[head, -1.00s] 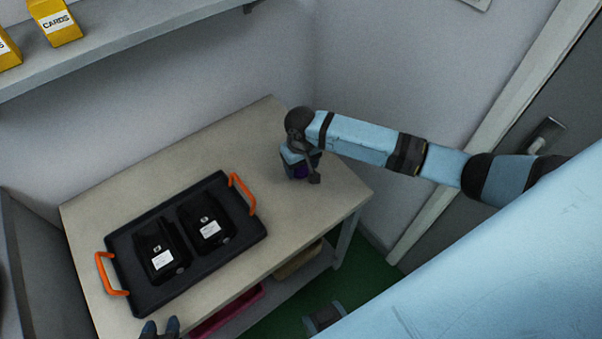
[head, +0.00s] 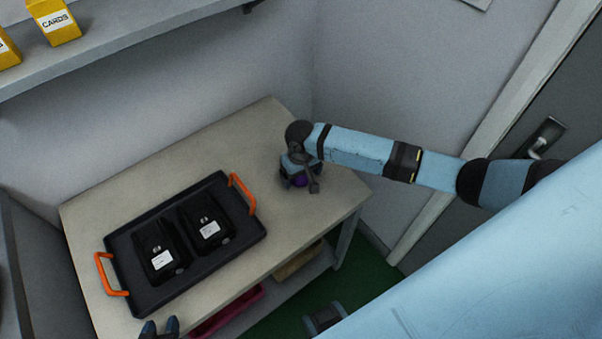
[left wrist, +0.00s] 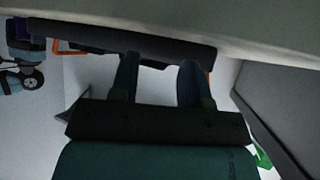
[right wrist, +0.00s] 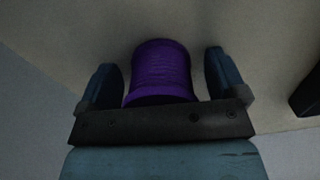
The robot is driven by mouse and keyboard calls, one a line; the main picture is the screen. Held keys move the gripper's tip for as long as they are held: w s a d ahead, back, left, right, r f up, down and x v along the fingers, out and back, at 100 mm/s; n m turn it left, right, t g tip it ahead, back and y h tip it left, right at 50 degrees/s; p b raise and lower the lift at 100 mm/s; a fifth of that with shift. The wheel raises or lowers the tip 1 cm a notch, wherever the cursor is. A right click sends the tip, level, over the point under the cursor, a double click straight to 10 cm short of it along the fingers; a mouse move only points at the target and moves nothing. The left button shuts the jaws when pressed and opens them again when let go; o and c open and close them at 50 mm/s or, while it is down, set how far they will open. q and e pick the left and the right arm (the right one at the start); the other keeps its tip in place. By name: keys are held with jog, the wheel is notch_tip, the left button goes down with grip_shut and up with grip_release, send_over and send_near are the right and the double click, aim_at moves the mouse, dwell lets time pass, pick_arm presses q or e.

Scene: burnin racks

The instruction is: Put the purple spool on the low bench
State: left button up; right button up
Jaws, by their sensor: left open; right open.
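The purple spool (head: 300,181) is at the right end of the pale bench (head: 262,135), partly hidden by my right arm. My right gripper (head: 301,182) is around it from above. In the right wrist view the spool (right wrist: 160,72) sits between the two open fingers, with a clear gap to the right finger and a smaller one to the left. Whether its base touches the bench top cannot be made out. My left gripper (head: 160,328) is open and empty at the bench's front edge; its parted fingers show in the left wrist view (left wrist: 159,80).
A dark tray (head: 190,262) with orange handles holds two black devices, left of the spool. A shelf (head: 130,45) with yellow card boxes (head: 52,22) hangs above. Under the bench top are a pink bin (head: 228,310) and a tan one. A door (head: 535,125) stands right.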

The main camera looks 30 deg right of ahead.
jog(key=shift+r, duration=0.1)
